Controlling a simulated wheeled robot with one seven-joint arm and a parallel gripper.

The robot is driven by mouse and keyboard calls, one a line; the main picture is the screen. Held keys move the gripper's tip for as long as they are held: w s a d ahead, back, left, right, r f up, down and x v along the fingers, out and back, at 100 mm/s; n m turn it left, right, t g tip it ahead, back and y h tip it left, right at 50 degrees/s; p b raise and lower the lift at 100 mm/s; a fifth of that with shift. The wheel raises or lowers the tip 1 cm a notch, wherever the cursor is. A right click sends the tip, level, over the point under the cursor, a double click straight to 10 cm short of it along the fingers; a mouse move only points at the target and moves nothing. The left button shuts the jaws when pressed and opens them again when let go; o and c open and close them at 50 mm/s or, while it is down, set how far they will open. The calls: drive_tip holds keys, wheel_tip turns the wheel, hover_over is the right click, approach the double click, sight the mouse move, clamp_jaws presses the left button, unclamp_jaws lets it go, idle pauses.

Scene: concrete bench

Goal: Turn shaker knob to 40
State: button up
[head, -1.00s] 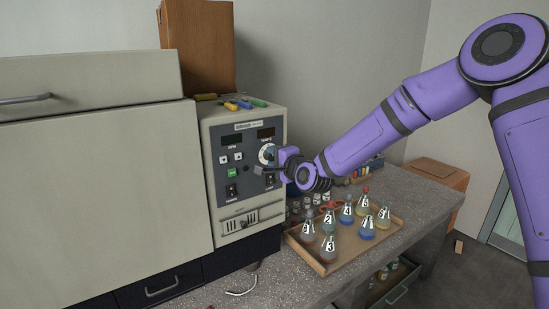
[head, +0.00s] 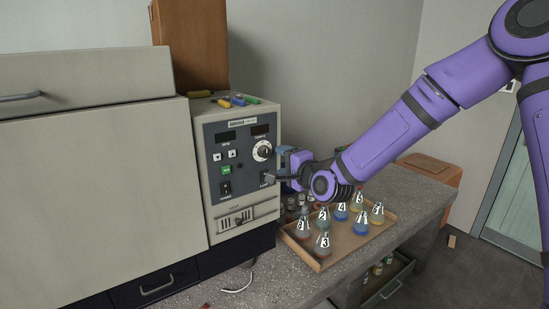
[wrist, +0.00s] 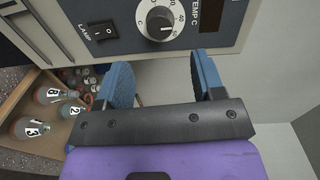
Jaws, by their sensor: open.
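The shaker (head: 238,165) is a pale box with a dark front panel. Its temperature knob (wrist: 158,22) is round and dark on a white numbered dial, near the top of the wrist view. The dial's 40 shows right of the knob there; the pointer's exact setting is too small to read surely. The knob also shows at the panel's right in the head view (head: 263,151). My gripper (wrist: 160,70) is open and empty. Its blue fingers are apart, below the knob in the wrist view and not around it. In the head view my gripper (head: 276,168) is just right of the panel.
A tray of numbered flasks (head: 322,262) stands on the bench right of the shaker, below my gripper. The lamp switch (wrist: 103,31) sits left of the knob in the wrist view. Coloured markers (head: 238,100) and a brown box (head: 190,45) are on top.

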drive_tip(key=shift+v, duration=1.55)
drive_tip(key=s+d+r+n+g+h, duration=0.3)
drive_tip(key=s+d+r+n+h, duration=0.1)
drive_tip(key=s+d, duration=0.4)
drive_tip(key=s+d+r+n+g+h, duration=0.2)
drive_tip(key=s+d+r+n+h, duration=0.25)
drive_tip(key=s+d, duration=0.35)
drive_tip(key=s+d+r+g, duration=0.1)
drive_tip(key=s+d, duration=0.2)
drive_tip(key=s, duration=0.3)
drive_tip(key=s+d+r+n+g+h, duration=0.1)
drive_tip(key=s+d, duration=0.2)
drive_tip(key=s, duration=0.4)
drive_tip(key=s+d+r+n+g, duration=0.1)
drive_tip(key=s+d+g, duration=0.1)
drive_tip(key=s+d, duration=0.2)
drive_tip(key=s, duration=0.3)
drive_tip(key=shift+s, duration=0.2)
